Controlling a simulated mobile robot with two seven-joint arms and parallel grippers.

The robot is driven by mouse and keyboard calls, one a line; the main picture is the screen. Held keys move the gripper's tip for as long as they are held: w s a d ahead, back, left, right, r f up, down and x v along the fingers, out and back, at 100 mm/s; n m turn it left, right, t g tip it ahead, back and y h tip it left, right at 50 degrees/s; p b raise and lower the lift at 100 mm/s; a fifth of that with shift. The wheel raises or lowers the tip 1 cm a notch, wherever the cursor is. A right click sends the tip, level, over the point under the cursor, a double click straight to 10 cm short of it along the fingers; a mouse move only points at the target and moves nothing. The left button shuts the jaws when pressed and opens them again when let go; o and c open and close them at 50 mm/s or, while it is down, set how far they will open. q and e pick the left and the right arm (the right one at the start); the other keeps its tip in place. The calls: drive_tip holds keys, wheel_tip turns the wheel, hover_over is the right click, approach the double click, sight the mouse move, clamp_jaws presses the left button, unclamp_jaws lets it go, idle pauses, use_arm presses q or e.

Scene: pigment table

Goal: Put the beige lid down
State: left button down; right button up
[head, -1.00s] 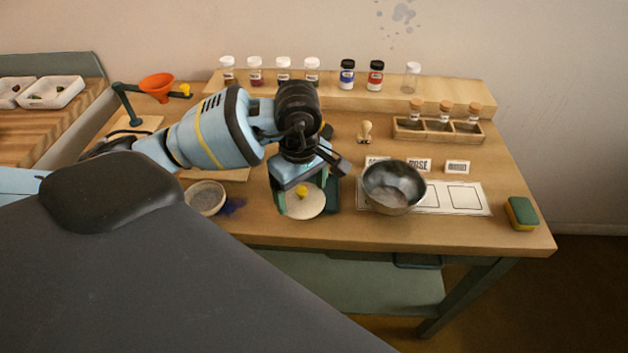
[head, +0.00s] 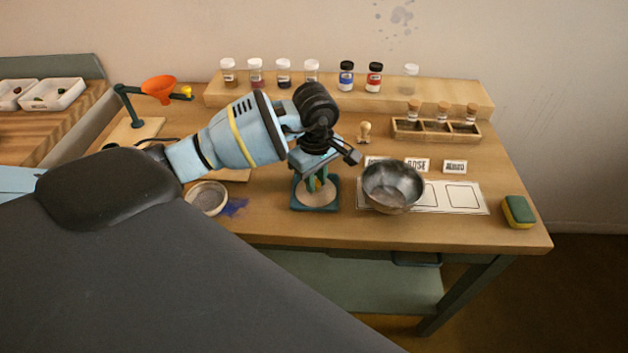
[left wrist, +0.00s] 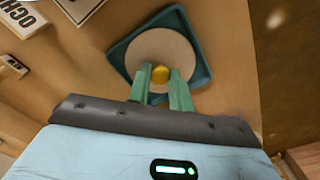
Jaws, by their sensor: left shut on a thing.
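The beige lid (head: 313,197) is a round disc with a yellow knob. It also shows in the left wrist view (left wrist: 146,47). My left gripper (head: 319,182) points down and is shut on the lid's knob. Its green fingers show on either side of the knob in the left wrist view (left wrist: 164,82). The lid is within the outline of a square teal tray (head: 316,208), whose raised rim shows around it in the left wrist view (left wrist: 203,62). I cannot tell whether the lid touches the tray's floor. My right gripper is not in view.
A metal bowl (head: 393,187) stands just right of the tray, on a white card (head: 430,198). A shallow round sieve-like dish (head: 207,198) and a blue stain (head: 235,207) are to the left. A sponge (head: 518,211) lies at the right edge. Jars stand on the back shelf (head: 440,93).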

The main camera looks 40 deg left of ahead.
use_arm(q)
drive_tip(key=shift+s+f, duration=0.3)
drive_tip(key=shift+f, duration=0.4)
drive_tip(key=c, duration=0.9)
unclamp_jaws()
drive_tip(key=shift+w+f, duration=0.15)
drive_tip(key=o, duration=0.7)
drive_tip(key=shift+r, duration=0.2)
drive_tip(key=shift+w+r, duration=0.1)
drive_tip(key=shift+r, duration=0.4)
wheel_tip(320, 180, up, 11)
drive_tip(key=shift+r, duration=0.2)
drive_tip(key=shift+f, duration=0.1)
